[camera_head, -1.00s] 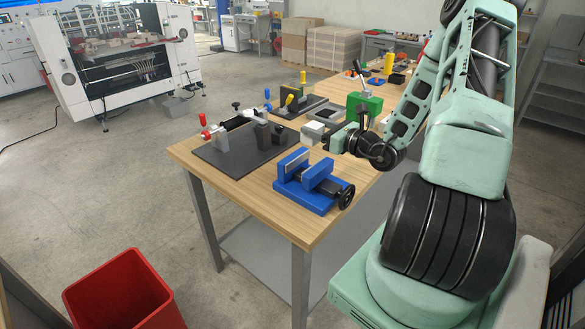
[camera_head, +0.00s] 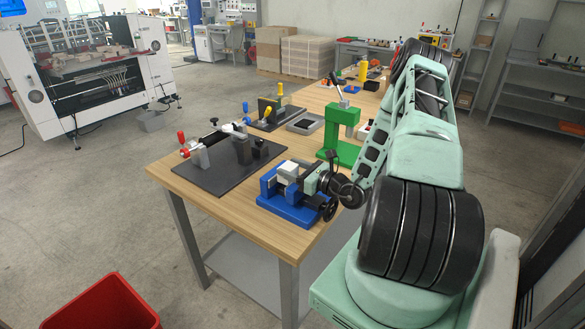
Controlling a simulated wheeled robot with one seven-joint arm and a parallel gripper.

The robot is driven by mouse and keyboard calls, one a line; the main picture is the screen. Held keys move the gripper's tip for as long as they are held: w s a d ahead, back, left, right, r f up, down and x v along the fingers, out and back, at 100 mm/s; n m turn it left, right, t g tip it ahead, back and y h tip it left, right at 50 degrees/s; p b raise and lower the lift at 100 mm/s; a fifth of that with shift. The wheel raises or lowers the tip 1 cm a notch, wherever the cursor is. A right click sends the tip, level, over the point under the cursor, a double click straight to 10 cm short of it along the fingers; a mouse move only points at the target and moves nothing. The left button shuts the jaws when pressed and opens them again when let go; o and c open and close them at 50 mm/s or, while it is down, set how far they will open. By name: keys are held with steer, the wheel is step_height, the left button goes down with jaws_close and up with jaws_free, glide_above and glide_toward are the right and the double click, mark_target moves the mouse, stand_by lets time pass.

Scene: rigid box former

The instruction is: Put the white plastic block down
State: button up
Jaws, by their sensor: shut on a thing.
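The white plastic block (camera_head: 288,169) shows at the blue vise (camera_head: 287,210) on the near right part of the wooden table. My gripper (camera_head: 298,178) is shut on the block and reaches in from the right, over the vise. The block appears at or just above the tops of the vise jaws. I cannot tell whether it touches them. My gripper hides part of the block and the right side of the vise.
A dark fixture plate (camera_head: 226,165) with clamps lies left of the vise. A green press (camera_head: 342,135) stands behind my gripper. A grey tray (camera_head: 305,123) lies farther back. A red bin (camera_head: 105,305) stands on the floor. Bare wood (camera_head: 215,205) shows along the table's front edge.

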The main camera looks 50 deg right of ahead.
steer(key=shift+f, duration=0.15)
steer(key=shift+f+b, duration=0.4)
steer(key=shift+f, duration=0.1)
steer(key=shift+f, duration=0.1)
steer(key=o, duration=1)
steer(key=shift+o, duration=0.2)
